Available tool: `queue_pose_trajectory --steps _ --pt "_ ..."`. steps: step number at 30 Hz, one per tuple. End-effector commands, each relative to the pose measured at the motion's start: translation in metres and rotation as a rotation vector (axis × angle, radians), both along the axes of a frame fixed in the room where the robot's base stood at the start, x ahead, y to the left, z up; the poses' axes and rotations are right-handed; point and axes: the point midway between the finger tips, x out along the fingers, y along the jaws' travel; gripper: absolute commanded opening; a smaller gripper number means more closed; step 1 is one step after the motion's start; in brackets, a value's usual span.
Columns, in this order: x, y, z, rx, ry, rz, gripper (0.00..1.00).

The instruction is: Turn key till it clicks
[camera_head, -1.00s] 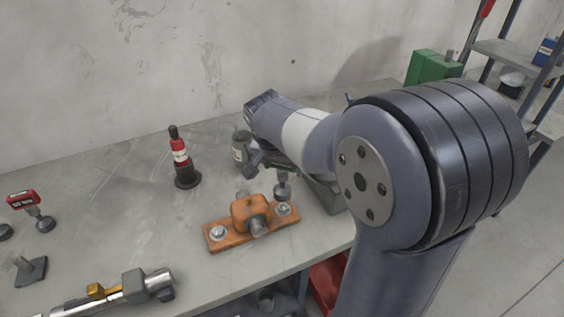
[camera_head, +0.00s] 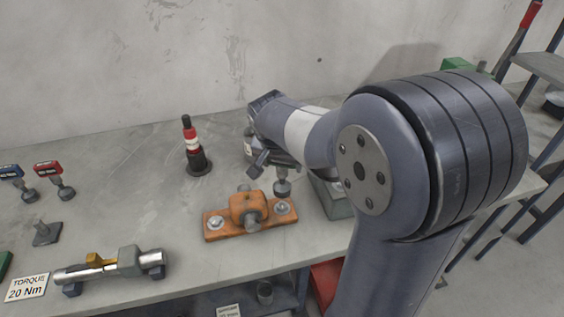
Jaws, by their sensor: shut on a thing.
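An orange bearing block (camera_head: 236,227) sits on the bench, with a bolt at each end of its base. The left bolt (camera_head: 215,223) is uncovered. My gripper (camera_head: 262,160) is behind and above the block, partly hidden by my own arm. It is shut on a dark tool whose grey socket end (camera_head: 282,187) stands over the right bolt (camera_head: 283,207). Whether the socket is seated on the bolt is unclear. A wrench-like tool (camera_head: 112,265) with a silver shaft and brass part lies at the front left, beside a "TORQUE 20 Nm" card (camera_head: 27,288).
A red and black upright tool (camera_head: 193,150) stands behind the block. Red and blue labelled socket pieces (camera_head: 50,170) are at the left. A grey box (camera_head: 335,200) is right of the block. Shelving (camera_head: 540,70) stands at the right. The bench middle-left is clear.

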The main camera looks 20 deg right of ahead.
Motion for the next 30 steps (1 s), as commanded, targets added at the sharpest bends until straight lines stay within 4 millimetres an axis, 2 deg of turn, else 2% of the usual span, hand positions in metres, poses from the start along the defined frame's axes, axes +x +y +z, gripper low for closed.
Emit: queue_pose_trajectory --steps 21,30 --pt "0.0 0.0 -0.048 0.0 -0.002 0.0 0.24" --pt "0.0 0.0 -0.055 0.0 -0.002 0.0 0.24"
